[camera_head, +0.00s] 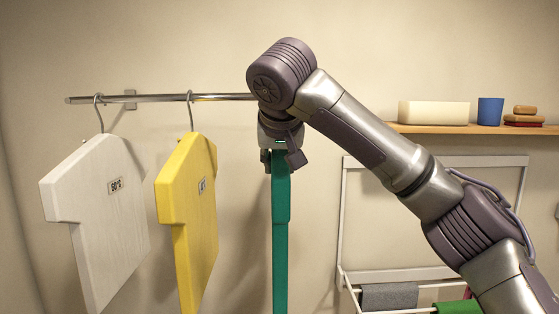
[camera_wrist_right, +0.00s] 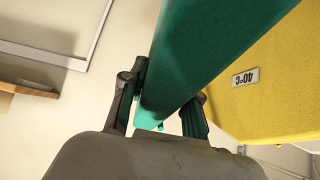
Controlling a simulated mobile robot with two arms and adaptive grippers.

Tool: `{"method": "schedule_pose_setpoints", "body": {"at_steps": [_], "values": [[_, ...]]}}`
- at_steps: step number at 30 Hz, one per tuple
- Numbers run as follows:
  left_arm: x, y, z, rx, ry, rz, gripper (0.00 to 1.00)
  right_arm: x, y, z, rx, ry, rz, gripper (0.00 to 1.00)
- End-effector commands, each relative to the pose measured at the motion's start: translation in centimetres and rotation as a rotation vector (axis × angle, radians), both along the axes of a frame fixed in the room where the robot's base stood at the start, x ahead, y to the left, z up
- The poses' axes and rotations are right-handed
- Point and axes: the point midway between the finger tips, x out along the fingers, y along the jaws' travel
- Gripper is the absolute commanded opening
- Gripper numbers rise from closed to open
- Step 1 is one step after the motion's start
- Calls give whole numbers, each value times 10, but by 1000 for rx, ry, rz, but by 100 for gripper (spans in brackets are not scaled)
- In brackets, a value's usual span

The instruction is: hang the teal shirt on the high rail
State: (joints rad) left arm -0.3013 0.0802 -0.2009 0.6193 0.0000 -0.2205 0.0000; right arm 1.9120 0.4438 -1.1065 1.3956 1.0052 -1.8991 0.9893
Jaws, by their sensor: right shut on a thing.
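The teal shirt (camera_head: 281,230) hangs down from my right gripper (camera_head: 280,155) in the head view, seen nearly edge-on. In the right wrist view the gripper (camera_wrist_right: 165,110) is shut on the teal shirt (camera_wrist_right: 205,55), with a finger on each side of it. The high rail (camera_head: 165,98) runs along the wall at the left, and its right part is hidden behind my right arm. The shirt's top and any hook on it are hidden by the gripper and wrist. I cannot tell whether the shirt touches the rail. My left gripper is not in view.
A white shirt (camera_head: 100,215) and a yellow shirt (camera_head: 188,210) hang from the rail, left of the teal shirt. A shelf (camera_head: 470,129) at the right holds a cream box (camera_head: 433,113), a blue cup (camera_head: 490,111) and stacked items. Below is a white drying rack (camera_head: 343,215) with cloths.

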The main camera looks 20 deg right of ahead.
Motion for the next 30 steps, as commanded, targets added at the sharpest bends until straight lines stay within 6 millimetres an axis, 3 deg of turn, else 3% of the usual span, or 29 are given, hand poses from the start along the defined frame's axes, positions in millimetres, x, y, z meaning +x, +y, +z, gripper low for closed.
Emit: {"method": "schedule_pose_setpoints", "body": {"at_steps": [11,12,17,26,30], "values": [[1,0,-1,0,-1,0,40,0,0,-2,0,-1,1,0],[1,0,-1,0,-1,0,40,0,0,-2,0,-1,1,35],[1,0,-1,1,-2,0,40,0,0,-2,0,-1,1,60],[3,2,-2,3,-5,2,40,0,0,-2,0,1,1,60],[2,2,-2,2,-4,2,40,-9,3,7,0,-1,1,60]]}}
